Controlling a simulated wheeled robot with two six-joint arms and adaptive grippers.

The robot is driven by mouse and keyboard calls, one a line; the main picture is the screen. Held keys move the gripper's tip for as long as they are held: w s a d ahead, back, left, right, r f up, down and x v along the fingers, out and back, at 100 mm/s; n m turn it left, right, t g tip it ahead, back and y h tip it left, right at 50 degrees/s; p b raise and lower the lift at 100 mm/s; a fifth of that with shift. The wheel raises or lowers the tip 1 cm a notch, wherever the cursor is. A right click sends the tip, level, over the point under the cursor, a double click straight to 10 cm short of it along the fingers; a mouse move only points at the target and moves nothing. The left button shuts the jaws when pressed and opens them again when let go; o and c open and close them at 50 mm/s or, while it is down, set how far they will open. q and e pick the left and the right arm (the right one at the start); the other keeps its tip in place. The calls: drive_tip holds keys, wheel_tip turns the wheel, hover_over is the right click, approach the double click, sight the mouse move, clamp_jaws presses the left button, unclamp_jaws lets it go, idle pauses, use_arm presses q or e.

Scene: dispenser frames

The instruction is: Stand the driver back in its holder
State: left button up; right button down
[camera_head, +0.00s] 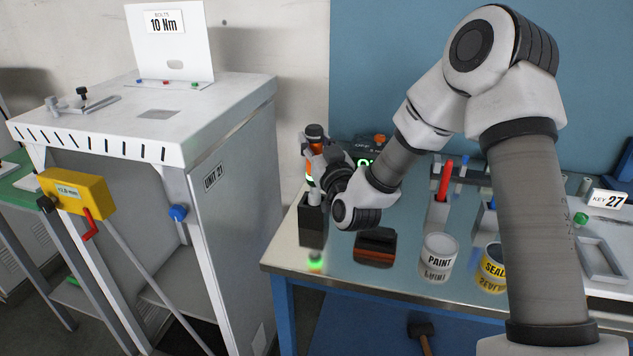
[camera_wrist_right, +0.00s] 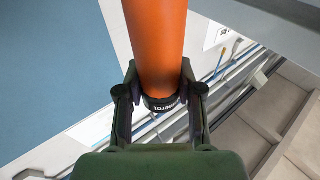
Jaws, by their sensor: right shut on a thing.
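The driver (camera_head: 314,133) is orange and black with a grey lower end, and it stands about upright at the left end of the blue bench. My right gripper (camera_head: 318,168) is shut on its orange body. In the right wrist view the orange driver (camera_wrist_right: 158,45) sits between the two fingers of my right gripper (camera_wrist_right: 158,100). The holder (camera_head: 312,228) is a dark upright box directly below. The driver's grey end is at the holder's mouth; I cannot tell how deep it reaches. My left gripper is not in view.
A dark block with an orange edge (camera_head: 375,247), a paint can (camera_head: 439,257) and a yellow can (camera_head: 493,265) stand right of the holder. A red-handled tool (camera_head: 444,182) stands behind. A white cabinet (camera_head: 235,170) with a yellow device (camera_head: 78,192) is at the left, across a gap.

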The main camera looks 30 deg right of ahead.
drive_tip(key=f, duration=0.4)
drive_tip(key=shift+w+f, duration=0.3)
drive_tip(key=shift+f, duration=0.1)
drive_tip(key=shift+s+d+f, duration=0.1)
drive_tip(key=shift+f, duration=0.35)
drive_tip(key=shift+f, duration=0.15)
drive_tip(key=c, duration=0.7)
unclamp_jaws()
drive_tip(key=shift+c, duration=0.2)
drive_tip(key=shift+s, duration=0.1)
